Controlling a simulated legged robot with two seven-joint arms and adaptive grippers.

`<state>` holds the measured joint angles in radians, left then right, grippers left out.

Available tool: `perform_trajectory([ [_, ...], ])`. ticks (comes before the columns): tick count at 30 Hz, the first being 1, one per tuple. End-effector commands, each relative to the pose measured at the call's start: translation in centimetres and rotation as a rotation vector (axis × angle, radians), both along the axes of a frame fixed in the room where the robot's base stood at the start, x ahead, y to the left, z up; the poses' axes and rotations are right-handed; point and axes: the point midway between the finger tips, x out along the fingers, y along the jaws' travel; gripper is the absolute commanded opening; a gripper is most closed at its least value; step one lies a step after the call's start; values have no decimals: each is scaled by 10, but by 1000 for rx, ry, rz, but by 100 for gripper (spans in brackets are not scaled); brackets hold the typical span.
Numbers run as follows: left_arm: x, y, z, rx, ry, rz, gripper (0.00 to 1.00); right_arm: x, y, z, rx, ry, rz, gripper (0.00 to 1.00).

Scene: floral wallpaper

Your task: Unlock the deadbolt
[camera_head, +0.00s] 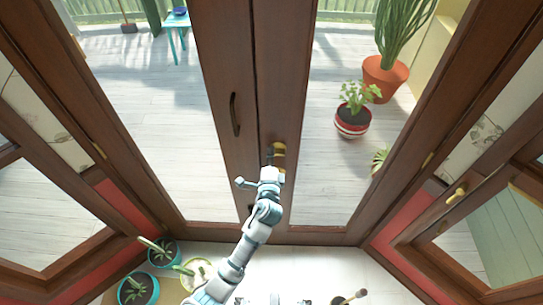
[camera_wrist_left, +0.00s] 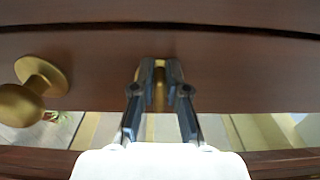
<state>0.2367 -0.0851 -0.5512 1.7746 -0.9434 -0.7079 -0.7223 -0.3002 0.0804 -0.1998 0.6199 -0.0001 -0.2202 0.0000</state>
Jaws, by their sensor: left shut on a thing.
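The brown double door (camera_head: 230,60) stands shut in front of me, with long glass panes. My left gripper (camera_head: 269,156) reaches up to the wooden stile beside the door seam. In the left wrist view the gripper (camera_wrist_left: 160,75) is shut on a narrow brass piece, the deadbolt turn (camera_wrist_left: 159,92), which shows between the fingers. The fingers hide most of it, so its angle is unclear. A round brass knob (camera_wrist_left: 22,103) sits apart on the same stile, left of the fingers. In the head view brass hardware (camera_head: 279,150) shows just beside the fingertips. My right gripper is not in view.
A dark pull handle (camera_head: 235,115) is on the left door leaf. Potted cacti (camera_head: 138,289) stand low at the left. Angled side panels flank the door, the right one with a brass handle (camera_head: 456,195). Plants (camera_head: 352,123) stand beyond the glass.

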Motion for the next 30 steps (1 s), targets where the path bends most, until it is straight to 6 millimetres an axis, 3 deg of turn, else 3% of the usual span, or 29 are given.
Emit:
perform_trajectory([
  [22,0,2,-9,-94,14,4,0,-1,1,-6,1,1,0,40],
  [23,0,2,-9,-94,14,4,17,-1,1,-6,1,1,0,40],
  [25,0,2,-9,-94,14,4,35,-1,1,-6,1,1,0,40],
  [26,0,2,-9,-94,14,4,39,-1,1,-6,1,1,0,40],
  [30,0,1,-7,-94,9,2,39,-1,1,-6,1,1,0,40],
])
